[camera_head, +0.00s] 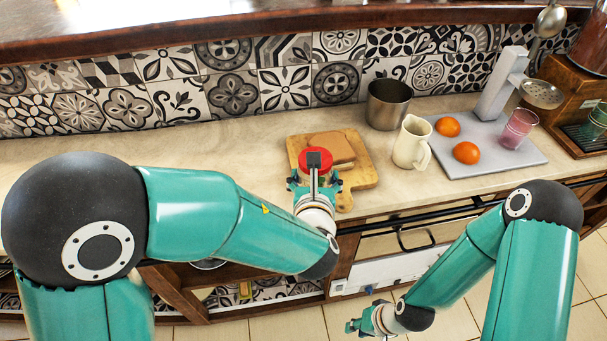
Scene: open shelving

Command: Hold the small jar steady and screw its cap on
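A round red top (301,159), which looks like the small jar's cap, shows at the far end of my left gripper (314,178), in front of the cutting board. A dark block and grey bar of my gripper cover its middle. The jar's body is hidden, so I cannot tell whether the cap sits on it. The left gripper's fingers lie to either side below the red top; whether they grip the jar is not clear. My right gripper (358,308) is low in front of the cabinet, over the floor, its fingers apart and empty.
A wooden board (361,176) with bread slices (328,146) lies behind the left gripper. To its right stand a metal pot (388,104), a cream jug (410,145) and a grey tray (455,163) with oranges and a pink glass (517,129). The left counter (90,150) is clear.

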